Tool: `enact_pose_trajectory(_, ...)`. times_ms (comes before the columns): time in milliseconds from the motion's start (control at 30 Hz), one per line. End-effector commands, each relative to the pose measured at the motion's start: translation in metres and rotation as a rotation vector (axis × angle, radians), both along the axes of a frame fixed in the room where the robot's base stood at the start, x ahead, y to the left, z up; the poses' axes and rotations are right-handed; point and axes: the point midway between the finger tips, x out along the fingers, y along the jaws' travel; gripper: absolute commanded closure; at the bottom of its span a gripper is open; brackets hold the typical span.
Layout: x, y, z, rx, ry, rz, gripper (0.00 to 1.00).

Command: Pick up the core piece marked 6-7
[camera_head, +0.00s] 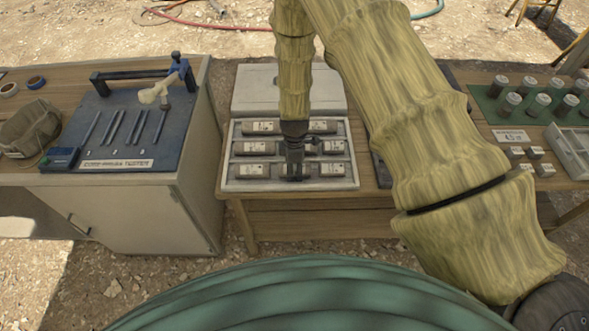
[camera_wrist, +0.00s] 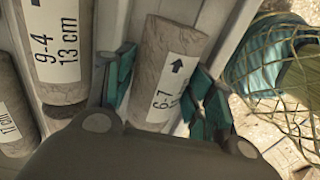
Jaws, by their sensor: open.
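The core piece marked 6-7 (camera_wrist: 172,50) is a grey-brown cylinder with a white label and a black arrow, in a tray slot in the wrist view. My gripper (camera_wrist: 160,82) is open, with one teal-padded finger on each side of this piece. I cannot tell whether the pads touch it. The near end of the piece is partly hidden by my gripper body. In the head view my gripper (camera_head: 294,176) points down into the front row of the core tray (camera_head: 290,186); labels are too small to read there.
A core piece marked 9-4, 13 cm (camera_wrist: 55,40) lies in the neighbouring slot, and another marked 17 cm (camera_wrist: 14,120) beyond it. A blue tester bench (camera_head: 125,120) stands left. A green mat (camera_head: 490,105) with several cylinders is on the right.

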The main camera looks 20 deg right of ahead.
Motion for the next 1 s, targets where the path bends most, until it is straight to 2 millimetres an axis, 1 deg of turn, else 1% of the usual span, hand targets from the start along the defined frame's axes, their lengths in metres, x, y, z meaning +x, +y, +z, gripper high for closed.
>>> enact_pose_trajectory(33,0.000,0.000,0.000,0.000,0.000,0.000,0.50)
enact_pose_trajectory(167,0.000,0.000,0.000,0.000,0.000,0.000,0.73)
enact_pose_trajectory(200,0.000,0.000,0.000,0.000,0.000,0.000,0.81)
enact_pose_trajectory(300,0.000,0.000,0.000,0.000,0.000,0.000,0.97)
enact_pose_trajectory(667,0.001,0.000,0.004,-0.001,-0.002,0.001,0.97)
enact_pose_trajectory(767,0.001,0.000,0.008,-0.001,-0.002,0.001,0.97)
enact_pose_trajectory(1000,0.001,0.000,0.028,0.000,-0.002,0.000,0.97)
